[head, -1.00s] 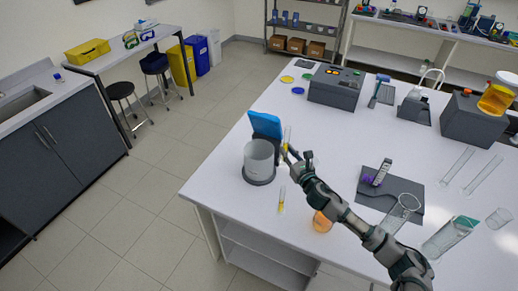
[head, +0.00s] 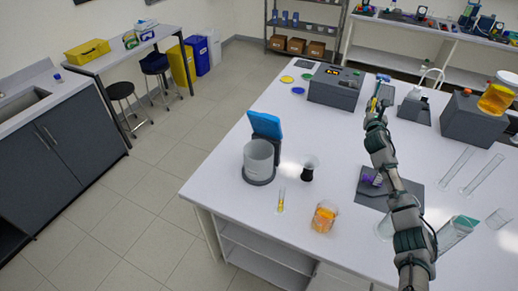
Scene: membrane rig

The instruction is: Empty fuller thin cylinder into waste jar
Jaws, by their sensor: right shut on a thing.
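The waste jar (head: 258,162) is a pale, wide pot on a dark base with a raised blue lid (head: 265,124), at the bench's left. A thin cylinder (head: 282,199) with a little yellow liquid stands upright in front of it. My right gripper (head: 375,107) is shut at the back middle of the bench, well right of the jar, by a small grey stand (head: 385,94). It is shut on a slim thing that looks like the other thin cylinder, mostly hidden by the fingers; its liquid level cannot be told. My left gripper is out of view.
A dark cup with a pale flared top (head: 308,168) and a beaker of orange liquid (head: 325,216) stand near the jar. A grey mat (head: 375,200) lies beneath my arm.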

